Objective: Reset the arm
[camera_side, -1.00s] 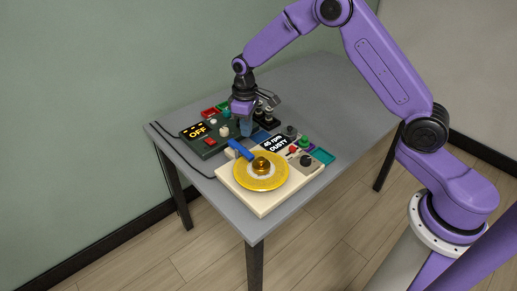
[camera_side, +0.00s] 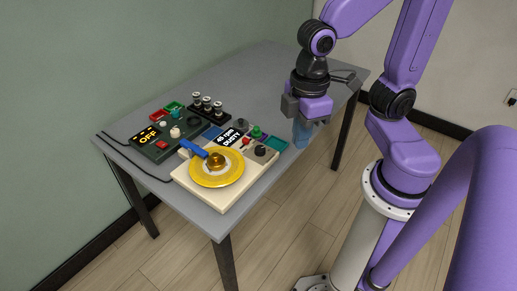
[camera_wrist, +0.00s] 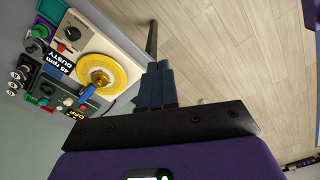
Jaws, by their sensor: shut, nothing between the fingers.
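My gripper (camera_side: 302,133) is shut and empty. In the side view it hangs in the air near the table's right edge, to the right of the cream turntable and apart from it. Its blue fingertips also show together in the wrist view (camera_wrist: 157,85), over the table edge and floor. My purple arm is drawn back toward its base, bent at the elbow.
The cream turntable (camera_side: 196,181) with a yellow disc (camera_side: 230,178) and a "45 rpm DUSTY" display stands on the grey table (camera_side: 265,85). A dark box (camera_side: 150,150) reading "OFF" and a black rack (camera_side: 208,110) stand behind. The table's back right is clear.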

